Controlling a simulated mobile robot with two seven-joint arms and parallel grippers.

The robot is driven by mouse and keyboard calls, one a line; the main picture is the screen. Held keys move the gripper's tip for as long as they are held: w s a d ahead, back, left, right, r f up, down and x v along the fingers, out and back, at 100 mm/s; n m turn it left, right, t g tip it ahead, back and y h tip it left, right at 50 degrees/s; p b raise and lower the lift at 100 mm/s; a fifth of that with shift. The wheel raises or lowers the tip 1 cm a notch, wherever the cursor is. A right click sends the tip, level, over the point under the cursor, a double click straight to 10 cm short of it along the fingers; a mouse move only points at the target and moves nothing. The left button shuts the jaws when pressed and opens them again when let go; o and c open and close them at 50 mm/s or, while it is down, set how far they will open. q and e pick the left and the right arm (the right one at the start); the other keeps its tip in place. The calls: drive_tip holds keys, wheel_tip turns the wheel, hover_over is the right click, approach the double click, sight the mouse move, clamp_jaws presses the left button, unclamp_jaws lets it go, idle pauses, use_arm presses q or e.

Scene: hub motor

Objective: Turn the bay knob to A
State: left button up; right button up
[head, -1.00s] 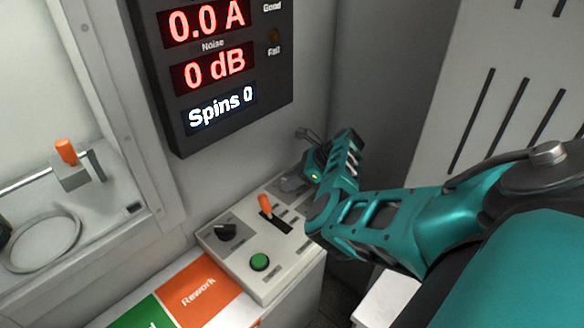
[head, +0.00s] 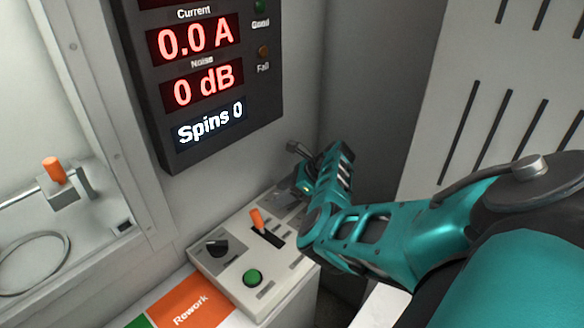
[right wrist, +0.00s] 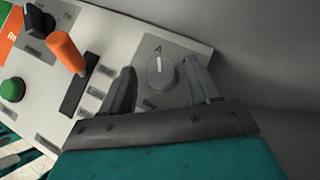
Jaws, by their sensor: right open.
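The bay knob (right wrist: 161,72) is a round grey dial with a white pointer line, on a grey plate marked "A" above and "Bay" below in the right wrist view. Its line points roughly toward the A. My right gripper (right wrist: 160,80) is open, with one finger on each side of the knob and gaps showing; I cannot tell how deep the fingertips reach. In the head view my right gripper (head: 292,184) is over the far right end of the control panel (head: 210,262), and the hand hides the knob. My left gripper is not in view.
The panel also bears an orange-handled lever (head: 257,217), a black knob (head: 216,248) and a green button (head: 252,278). A display (head: 208,133) reading "Spins 0" hangs on the wall behind. An orange Rework area (head: 190,308) lies to the left.

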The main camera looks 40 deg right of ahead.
drive_tip(key=v, duration=1.2)
drive_tip(key=shift+s+r, duration=0.25)
drive_tip(key=shift+d, duration=0.15)
